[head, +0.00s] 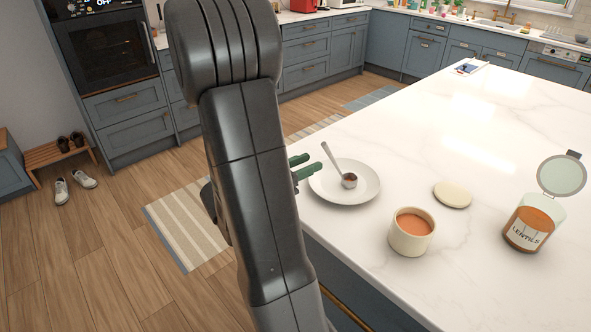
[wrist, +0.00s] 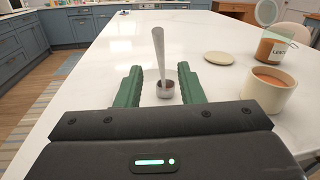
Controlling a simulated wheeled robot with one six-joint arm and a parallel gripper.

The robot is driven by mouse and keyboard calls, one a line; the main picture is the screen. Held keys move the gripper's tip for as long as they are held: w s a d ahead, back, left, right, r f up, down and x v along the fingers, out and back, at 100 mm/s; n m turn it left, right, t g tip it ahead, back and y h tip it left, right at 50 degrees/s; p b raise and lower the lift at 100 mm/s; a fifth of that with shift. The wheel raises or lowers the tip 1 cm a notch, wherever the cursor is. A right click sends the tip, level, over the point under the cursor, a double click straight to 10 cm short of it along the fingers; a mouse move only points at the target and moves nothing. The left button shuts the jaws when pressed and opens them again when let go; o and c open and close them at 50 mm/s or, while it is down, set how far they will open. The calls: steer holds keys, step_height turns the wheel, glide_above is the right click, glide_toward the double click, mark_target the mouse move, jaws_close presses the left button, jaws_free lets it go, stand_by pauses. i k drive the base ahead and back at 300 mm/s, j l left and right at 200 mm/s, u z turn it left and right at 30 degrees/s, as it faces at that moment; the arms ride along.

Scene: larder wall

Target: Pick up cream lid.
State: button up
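The cream lid (head: 452,194) is a flat round disc lying on the white marble counter, between the plate and the lentil jar. It also shows in the wrist view (wrist: 218,58), to the right of and beyond my gripper. My gripper (head: 306,168) has green fingers and is at the left edge of the plate, mostly hidden behind my arm in the head view. In the wrist view my gripper (wrist: 162,86) has its two fingers spread wide apart. A spoon shows between and beyond them, and nothing is clamped.
A white plate (head: 368,192) holds a measuring spoon (head: 340,170) with its handle leaning up. A cream cup (head: 412,235) of orange liquid stands in front of the lid. An open lentil jar (head: 528,226) stands at right.

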mark_target(452, 194)
steer(key=z, duration=1.3)
